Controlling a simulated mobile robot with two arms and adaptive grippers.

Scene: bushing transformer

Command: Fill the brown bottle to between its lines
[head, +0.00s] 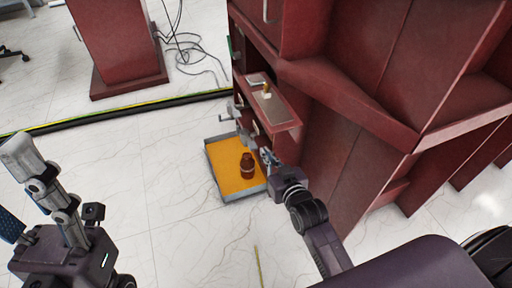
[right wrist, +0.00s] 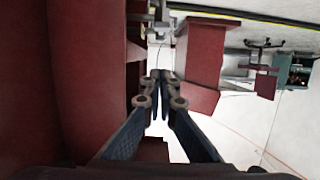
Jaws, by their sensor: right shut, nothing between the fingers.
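The brown bottle (head: 247,168) stands upright on the yellow floor of a shallow grey-rimmed tray (head: 226,160), near the tray's right side. Its fill level and lines are too small to make out. Grey tap-like fittings (head: 240,112) stick out from the red transformer above the tray. My right gripper (head: 266,155) is just right of the bottle, by the red wall. In the right wrist view its fingertips (right wrist: 160,76) meet with nothing between them. My left gripper (head: 22,190) is at the left edge, far from the tray, its fingers apart and partly cut off.
The red transformer body (head: 350,60) rises close on the right of my right arm. A small ledge (head: 272,108) with a yellow-topped item juts out above the tray. A red cabinet (head: 115,40) and loose cables (head: 185,50) are at the back. The floor left of the tray is clear.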

